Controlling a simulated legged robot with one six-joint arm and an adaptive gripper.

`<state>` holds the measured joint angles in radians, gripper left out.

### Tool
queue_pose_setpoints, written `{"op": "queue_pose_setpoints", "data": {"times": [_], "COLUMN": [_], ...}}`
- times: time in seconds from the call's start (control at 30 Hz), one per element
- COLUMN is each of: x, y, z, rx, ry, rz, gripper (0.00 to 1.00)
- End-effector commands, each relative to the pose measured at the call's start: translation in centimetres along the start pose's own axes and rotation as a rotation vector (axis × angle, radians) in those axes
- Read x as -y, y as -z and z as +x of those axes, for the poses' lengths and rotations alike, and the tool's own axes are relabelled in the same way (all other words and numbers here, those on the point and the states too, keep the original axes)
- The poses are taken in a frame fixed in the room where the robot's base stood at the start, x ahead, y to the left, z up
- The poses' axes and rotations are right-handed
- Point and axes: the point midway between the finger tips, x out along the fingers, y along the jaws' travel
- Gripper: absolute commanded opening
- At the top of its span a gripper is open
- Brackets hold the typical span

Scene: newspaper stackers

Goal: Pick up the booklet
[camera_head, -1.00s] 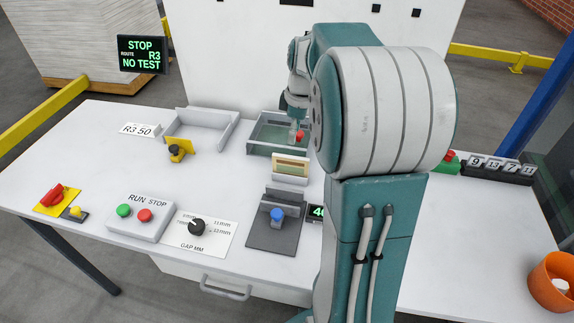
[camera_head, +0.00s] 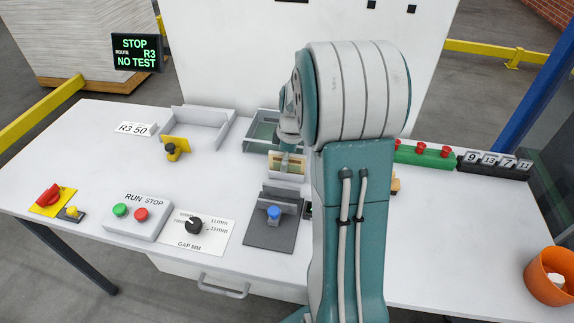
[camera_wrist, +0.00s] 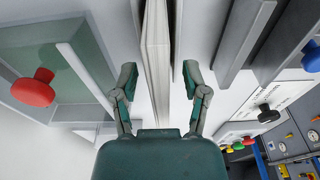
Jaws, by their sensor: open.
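The booklet (camera_head: 285,170), cream and thin, stands upright in a small light holder near the middle of the table, partly hidden by my gripper. In the wrist view, a pale upright slab (camera_wrist: 156,45), seen edge-on, seems to be the booklet. My gripper (camera_wrist: 159,80) is open, with one finger on each side of the slab and gaps showing at both sides. In the head view my gripper (camera_head: 289,153) is just above and behind the booklet, its fingertips hard to make out.
A green-floored tray (camera_head: 264,130) is behind the booklet; its red knob (camera_wrist: 33,90) shows in the wrist view. A dark fixture with a blue knob (camera_head: 274,212) stands in front. A grey tray (camera_head: 232,122), dial (camera_head: 194,225) and RUN/STOP box (camera_head: 138,214) are to the left.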

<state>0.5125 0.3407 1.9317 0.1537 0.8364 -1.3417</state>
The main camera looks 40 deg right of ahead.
Motion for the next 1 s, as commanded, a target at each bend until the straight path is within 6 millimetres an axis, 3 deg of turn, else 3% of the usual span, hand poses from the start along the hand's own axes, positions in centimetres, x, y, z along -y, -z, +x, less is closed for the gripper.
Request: {"op": "queue_pose_setpoints", "data": {"times": [0.9,0.93,1.0], "x": [0.0,0.0,0.0], "y": [-0.04,-0.04,-0.04], "z": [0.44,0.44,0.44], "rx": [0.0,0.0,0.0], "ry": [0.0,0.0,0.0], "rz": [0.0,0.0,0.0], "gripper": [0.59,0.54,0.23]}}
